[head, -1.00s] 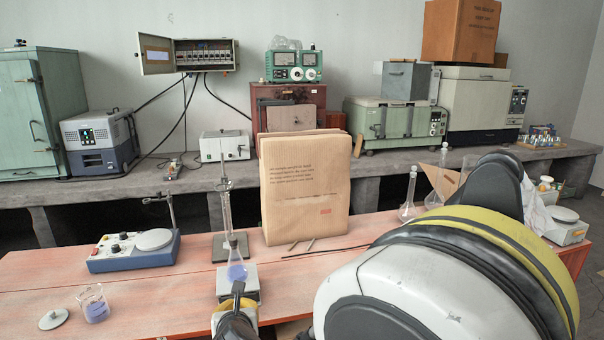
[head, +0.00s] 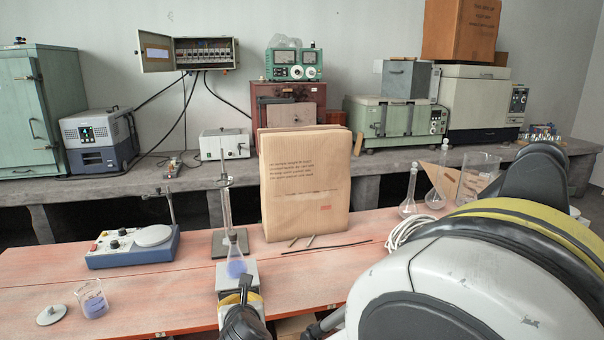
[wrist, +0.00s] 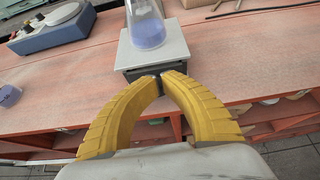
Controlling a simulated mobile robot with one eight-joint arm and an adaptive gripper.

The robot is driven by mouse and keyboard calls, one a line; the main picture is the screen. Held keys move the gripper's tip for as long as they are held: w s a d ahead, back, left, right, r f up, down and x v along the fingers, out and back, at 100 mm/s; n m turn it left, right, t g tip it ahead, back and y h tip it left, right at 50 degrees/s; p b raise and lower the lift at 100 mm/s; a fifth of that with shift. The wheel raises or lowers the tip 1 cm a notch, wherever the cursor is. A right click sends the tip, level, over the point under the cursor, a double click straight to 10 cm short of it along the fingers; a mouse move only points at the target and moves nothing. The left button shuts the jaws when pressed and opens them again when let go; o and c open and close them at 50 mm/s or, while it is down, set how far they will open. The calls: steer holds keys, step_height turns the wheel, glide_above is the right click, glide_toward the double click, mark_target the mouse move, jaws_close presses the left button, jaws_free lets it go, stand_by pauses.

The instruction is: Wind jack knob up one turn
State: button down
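The lab jack (head: 224,271) stands near the front edge of the red bench, with a light square top plate. A conical flask with blue-violet liquid (head: 236,266) stands upright on it. In the wrist view the jack plate (wrist: 168,47) and the flask (wrist: 147,32) are just beyond my fingers. My gripper (wrist: 160,80) has its two yellow fingertips nearly together at the jack's dark front side, with a small dark piece between them that appears to be the knob. The fingertips hide most of it. In the head view my gripper (head: 245,290) is in front of the jack.
A blue stirrer (head: 133,247) is at left, with a beaker of violet liquid (head: 92,299) and a round lid (head: 51,315) before it. A stand with a glass cylinder (head: 227,210) and a large paper bag (head: 304,185) are behind the jack. Two small rods lie nearby.

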steer(key=shift+r, duration=0.1)
steer(key=shift+w+d+r, duration=0.1)
steer(key=shift+d+r, duration=0.1)
steer(key=shift+r, duration=0.15)
steer(key=s+d, duration=0.1)
steer(key=s, duration=0.5)
steer(key=shift+w, duration=0.15)
stand_by(0.3)
